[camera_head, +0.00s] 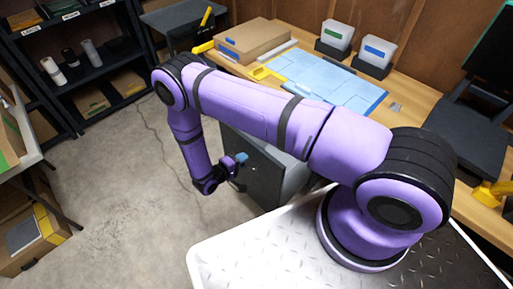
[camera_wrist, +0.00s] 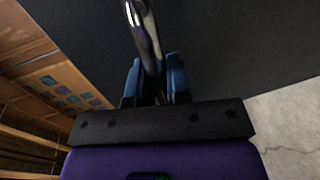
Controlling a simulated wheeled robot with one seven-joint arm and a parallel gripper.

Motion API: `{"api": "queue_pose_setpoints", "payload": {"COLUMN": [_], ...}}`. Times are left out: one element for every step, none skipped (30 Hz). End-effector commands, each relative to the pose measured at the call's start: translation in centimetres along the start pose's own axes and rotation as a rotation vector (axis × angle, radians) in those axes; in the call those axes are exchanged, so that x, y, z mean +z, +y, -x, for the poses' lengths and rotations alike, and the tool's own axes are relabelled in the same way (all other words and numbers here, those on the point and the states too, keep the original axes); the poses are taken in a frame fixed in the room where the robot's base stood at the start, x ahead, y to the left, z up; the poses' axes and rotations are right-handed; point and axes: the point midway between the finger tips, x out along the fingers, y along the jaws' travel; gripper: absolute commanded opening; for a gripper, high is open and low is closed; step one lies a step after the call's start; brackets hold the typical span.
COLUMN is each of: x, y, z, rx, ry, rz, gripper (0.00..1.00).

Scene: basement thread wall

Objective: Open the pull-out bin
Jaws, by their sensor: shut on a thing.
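The pull-out bin is a dark grey box front (camera_head: 262,172) below the wooden desk, partly hidden behind my arm in the head view. In the wrist view its dark flat front (camera_wrist: 225,45) fills the upper part. A shiny metal bar handle (camera_wrist: 143,25) runs down from the top of the wrist view to between my blue fingertips. My gripper (camera_wrist: 155,82) is shut on this handle. In the head view my gripper (camera_head: 238,165) is at the left side of the bin. I cannot tell from these frames how far the bin is pulled out.
The wooden desk (camera_head: 298,62) holds a blue mat (camera_head: 325,80), a cardboard box (camera_head: 252,40) and two white bins. Dark shelves (camera_head: 90,60) stand at the back left, and a table with boxes is at the left edge. The concrete floor (camera_head: 130,190) left of my gripper is clear, apart from a thin cable.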

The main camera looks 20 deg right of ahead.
Motion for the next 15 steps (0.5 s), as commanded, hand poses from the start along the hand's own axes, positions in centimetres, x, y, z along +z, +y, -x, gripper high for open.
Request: {"api": "queue_pose_setpoints", "payload": {"x": [-0.2,-0.2,-0.2,-0.2,-0.2,-0.2,-0.2,-0.2,-0.2,-0.2,-0.2,-0.2,-0.2,-0.2,-0.2], "y": [-0.1,-0.2,-0.3,-0.4,-0.5,-0.6,-0.7,-0.7,-0.8,-0.8,-0.8,-0.8,-0.9,-0.9,-0.9], "z": [1.1,1.7,2.4,2.8,3.2,3.6,3.9,4.2,4.5,4.7,4.8,5.0,5.0,5.1,5.1], "rx": [0.004,0.004,0.004,0.004,0.004,0.004,0.005,0.005,0.005,0.005,0.005,0.005,0.005,0.005,0.005], "ry": [0.006,0.005,0.005,0.004,0.003,0.004,0.003,0.002,0.002,0.002,0.002,0.002,0.002,0.001,0.001], "rz": [-0.002,-0.003,-0.003,-0.003,-0.002,-0.002,-0.002,-0.002,-0.002,-0.002,-0.003,-0.003,-0.003,-0.003,-0.003], "gripper": [0.00,0.00,0.00,0.00,0.00,0.00,0.00,0.00,0.00,0.00,0.00,0.00,0.00,0.00,0.00]}}
